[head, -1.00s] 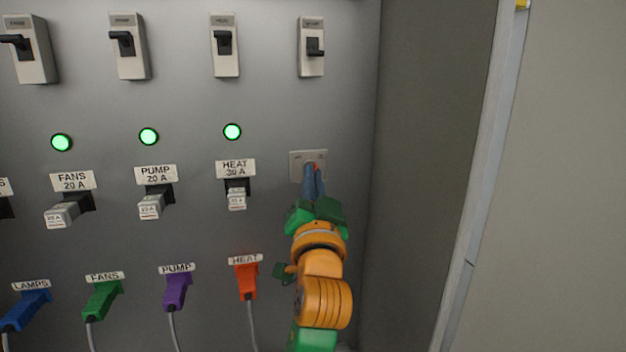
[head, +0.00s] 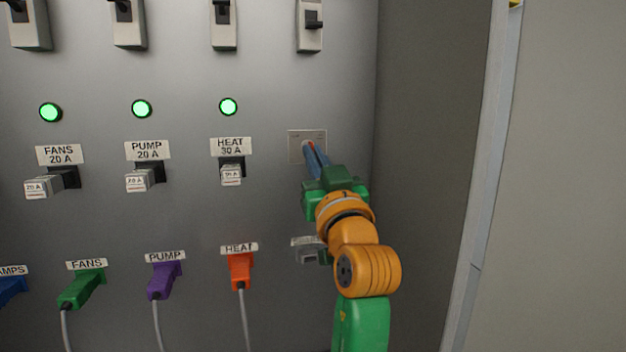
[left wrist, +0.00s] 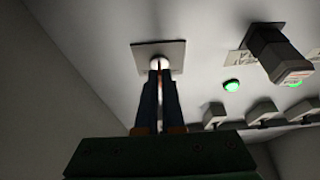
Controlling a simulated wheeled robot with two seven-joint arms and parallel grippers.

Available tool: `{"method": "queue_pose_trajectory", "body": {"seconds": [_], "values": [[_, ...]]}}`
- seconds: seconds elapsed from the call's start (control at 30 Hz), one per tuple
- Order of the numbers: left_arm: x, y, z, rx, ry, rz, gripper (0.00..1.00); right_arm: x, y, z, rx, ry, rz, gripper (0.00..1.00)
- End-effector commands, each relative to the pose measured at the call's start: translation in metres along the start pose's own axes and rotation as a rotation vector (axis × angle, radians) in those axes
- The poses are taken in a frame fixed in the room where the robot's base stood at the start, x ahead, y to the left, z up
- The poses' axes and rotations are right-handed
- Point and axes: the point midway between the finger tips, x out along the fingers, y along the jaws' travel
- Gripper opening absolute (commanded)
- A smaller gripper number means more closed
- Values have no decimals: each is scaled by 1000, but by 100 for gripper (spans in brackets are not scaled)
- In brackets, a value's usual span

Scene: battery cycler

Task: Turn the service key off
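The service key's square plate (head: 294,147) is on the grey panel, right of the HEAT label. A small red part of the service key (head: 312,146) shows between my left gripper's fingertips. My left gripper (head: 314,155) reaches up to the plate from the lower right, its two blue fingers close together on the key. In the left wrist view the fingertips (left wrist: 160,75) meet a bright round lock face (left wrist: 157,63) on the plate (left wrist: 147,48). The fingers hide most of the key, so its angle is hard to tell. My right gripper is not in view.
Left of the plate are the HEAT fuse (head: 232,174), a lit green lamp (head: 228,107) and an orange HEAT plug (head: 241,270). A breaker switch (head: 309,24) is above. A grey socket (head: 308,253) is below, beside my arm. The cabinet's side wall (head: 420,170) is to the right.

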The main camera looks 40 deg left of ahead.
Motion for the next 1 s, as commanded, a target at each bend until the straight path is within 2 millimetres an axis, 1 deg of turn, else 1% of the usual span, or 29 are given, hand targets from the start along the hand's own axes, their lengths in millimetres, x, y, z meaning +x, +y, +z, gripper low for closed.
{"method": "queue_pose_trajectory", "body": {"seconds": [0.03, 0.23, 0.6, 0.8, 1.0], "values": [[-2, 1, 5, -39, -1, -15, 0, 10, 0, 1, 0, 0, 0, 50], [-1, 2, 2, -195, -1, -81, 0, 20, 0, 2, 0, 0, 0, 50], [1, 4, -1, -401, -2, -169, 0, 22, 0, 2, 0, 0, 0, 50], [1, 4, -1, -455, -3, -190, 0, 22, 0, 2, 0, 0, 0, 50], [1, 4, -1, -474, -2, -198, 0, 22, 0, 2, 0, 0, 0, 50]]}}
